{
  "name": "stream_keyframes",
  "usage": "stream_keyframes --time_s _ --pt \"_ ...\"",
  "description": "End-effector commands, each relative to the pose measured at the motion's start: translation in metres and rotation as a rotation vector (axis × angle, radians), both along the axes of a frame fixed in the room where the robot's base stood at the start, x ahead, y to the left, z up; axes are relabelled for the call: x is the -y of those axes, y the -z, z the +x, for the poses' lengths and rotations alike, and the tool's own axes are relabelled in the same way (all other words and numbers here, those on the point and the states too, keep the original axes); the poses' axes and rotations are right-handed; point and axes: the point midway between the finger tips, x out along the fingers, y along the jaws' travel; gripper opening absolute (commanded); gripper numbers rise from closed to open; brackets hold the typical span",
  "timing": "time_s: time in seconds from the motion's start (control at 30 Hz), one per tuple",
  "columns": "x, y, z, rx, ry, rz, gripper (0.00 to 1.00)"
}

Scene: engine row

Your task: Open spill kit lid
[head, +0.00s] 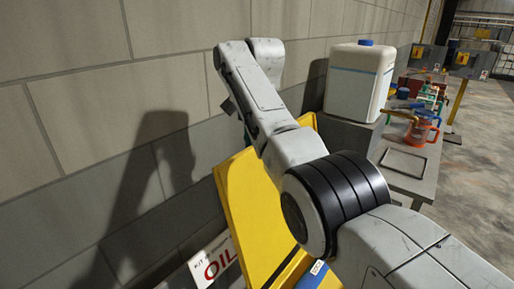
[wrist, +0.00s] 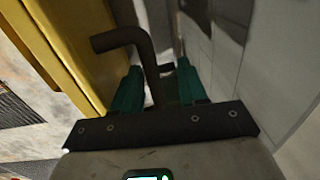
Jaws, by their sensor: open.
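The yellow spill kit lid (head: 245,199) shows in the head view as a broad, steeply tilted panel near the wall, partly hidden behind my arm. A yellow panel (wrist: 42,40) also fills the left of the wrist view. A dark bent bar (wrist: 142,50), which looks like a handle, stands beside that panel. My gripper (wrist: 157,70) is open, with its two green fingers apart. The bar's lower part shows between the fingers; whether it touches either one I cannot tell. In the head view the gripper's fingers cannot be made out.
A block wall (head: 65,120) runs close along the left. A white sign (head: 214,262) with red OIL lettering is at the bottom. A white jug (head: 358,82) with a blue cap stands behind the lid. A bench (head: 407,180) with several coloured items is at the right, with open floor (head: 475,185) beyond.

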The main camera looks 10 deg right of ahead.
Motion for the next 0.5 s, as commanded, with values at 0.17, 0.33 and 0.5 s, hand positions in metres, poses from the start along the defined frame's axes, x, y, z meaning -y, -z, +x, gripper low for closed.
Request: stream_keyframes --time_s 0.17,0.33,0.5 --pt "0.0 -0.033 -0.001 0.002 -0.001 0.0 0.42" --pt "0.0 -0.065 -0.003 0.0 -0.002 0.0 0.42" --pt "0.001 -0.088 -0.004 -0.002 -0.003 0.001 0.42"
